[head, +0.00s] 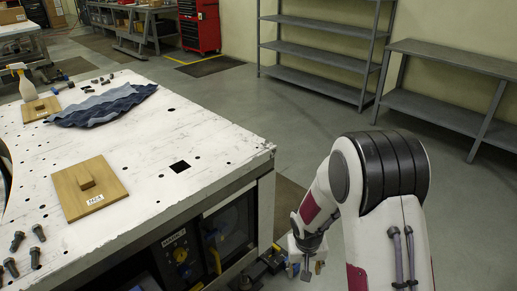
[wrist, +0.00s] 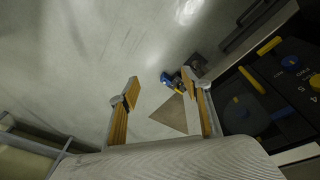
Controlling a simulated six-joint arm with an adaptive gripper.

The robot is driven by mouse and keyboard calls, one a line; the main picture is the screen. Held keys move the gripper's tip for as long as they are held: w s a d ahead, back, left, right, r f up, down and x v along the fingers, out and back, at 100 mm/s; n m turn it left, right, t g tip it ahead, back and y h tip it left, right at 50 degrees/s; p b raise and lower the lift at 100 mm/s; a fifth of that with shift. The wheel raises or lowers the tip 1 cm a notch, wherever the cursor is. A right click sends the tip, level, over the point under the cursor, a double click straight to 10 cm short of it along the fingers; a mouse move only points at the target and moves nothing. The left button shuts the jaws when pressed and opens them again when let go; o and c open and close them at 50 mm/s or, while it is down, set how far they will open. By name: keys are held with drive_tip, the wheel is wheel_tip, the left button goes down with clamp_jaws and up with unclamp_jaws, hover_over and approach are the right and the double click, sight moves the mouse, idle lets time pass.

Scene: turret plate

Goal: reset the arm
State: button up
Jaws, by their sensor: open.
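My arm stands at the right in the head view, bent over beside the white workbench (head: 215,140). My gripper (head: 305,272) hangs low off the bench's right side, beside its front corner, clear of the bench top. In the wrist view my gripper (wrist: 165,90) shows two yellow-orange fingers spread wide apart. Nothing is held between them. Behind the fingers lie the grey floor (wrist: 120,40) and a brown triangular patch (wrist: 180,115). A blue and yellow item (wrist: 178,80) shows near the right finger.
On the bench are a wooden plate with a knob (head: 105,195), a second wooden plate (head: 28,112), blue cloth (head: 85,112), bolts (head: 36,258) and a spray bottle (head: 24,85). Under it is a dark panel (head: 225,235).

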drive_tip(key=s+d+r+t, duration=0.1)
drive_tip(key=s+r+t, duration=0.1)
drive_tip(key=s+r, duration=1.1)
drive_tip(key=s+d+r+t, duration=0.1)
drive_tip(key=s+d+r, duration=0.1)
drive_tip(key=s+r, duration=1.2)
drive_tip(key=shift+s+d+r+m+t+y, duration=0.15)
drive_tip(key=shift+d+r+m+t+y, duration=0.2)
drive_tip(key=shift+r, duration=1.8)
drive_tip(key=shift+a, duration=0.15)
